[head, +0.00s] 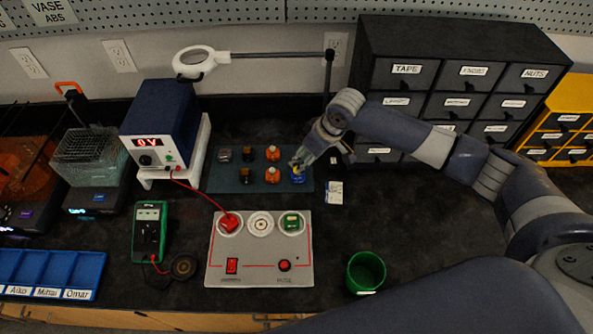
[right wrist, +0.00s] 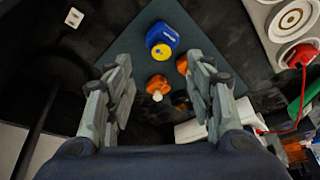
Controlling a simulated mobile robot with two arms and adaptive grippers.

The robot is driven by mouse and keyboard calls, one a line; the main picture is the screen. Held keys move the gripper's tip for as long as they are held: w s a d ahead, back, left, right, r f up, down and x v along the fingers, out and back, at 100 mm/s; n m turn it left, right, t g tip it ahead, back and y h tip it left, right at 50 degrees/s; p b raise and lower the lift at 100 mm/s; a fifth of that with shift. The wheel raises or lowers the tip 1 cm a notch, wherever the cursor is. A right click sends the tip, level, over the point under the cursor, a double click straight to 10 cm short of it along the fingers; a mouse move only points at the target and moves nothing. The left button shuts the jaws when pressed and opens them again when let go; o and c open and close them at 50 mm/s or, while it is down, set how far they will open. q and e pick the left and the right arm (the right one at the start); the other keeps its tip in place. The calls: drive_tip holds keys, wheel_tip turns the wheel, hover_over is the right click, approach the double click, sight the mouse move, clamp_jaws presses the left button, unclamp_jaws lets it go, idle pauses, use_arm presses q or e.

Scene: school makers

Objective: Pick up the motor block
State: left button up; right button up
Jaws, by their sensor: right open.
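A blue block with a round yellow part on top (head: 298,175) stands at the right end of the dark teal mat (head: 225,184); no label marks it as the motor block. In the right wrist view the same blue block (right wrist: 162,40) is just beyond my fingertips. My right gripper (head: 303,163) is open and empty, right above the blue block's far side in the head view. Its fingers (right wrist: 162,68) spread to either side, with an orange block (right wrist: 157,87) showing between them, lower down. My left gripper is not in view.
Several orange, dark and grey blocks share the mat. The grey panel (head: 230,268) with a red and a green block lies in front. A power supply (head: 160,125) and magnifier lamp (head: 195,63) are behind-left, drawers (head: 455,100) behind-right, a green cup (head: 365,272) front-right.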

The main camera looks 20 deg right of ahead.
sight(298, 175)
drive_tip(key=shift+a+f, duration=0.25)
drive_tip(key=shift+f, duration=0.35)
drive_tip(key=shift+w+f, duration=0.1)
drive_tip(key=shift+f, duration=0.15)
drive_tip(key=x, duration=0.1)
drive_tip(key=p+x, duration=0.1)
drive_tip(key=x, duration=0.2)
drive_tip(key=shift+f+p, duration=0.35)
drive_tip(key=shift+f, duration=0.05)
drive_tip(key=shift+a+f, duration=0.1)
drive_tip(key=shift+f, duration=0.2)
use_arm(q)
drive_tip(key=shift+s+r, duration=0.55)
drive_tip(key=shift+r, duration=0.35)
use_arm(e)
drive_tip(key=c, duration=0.8)
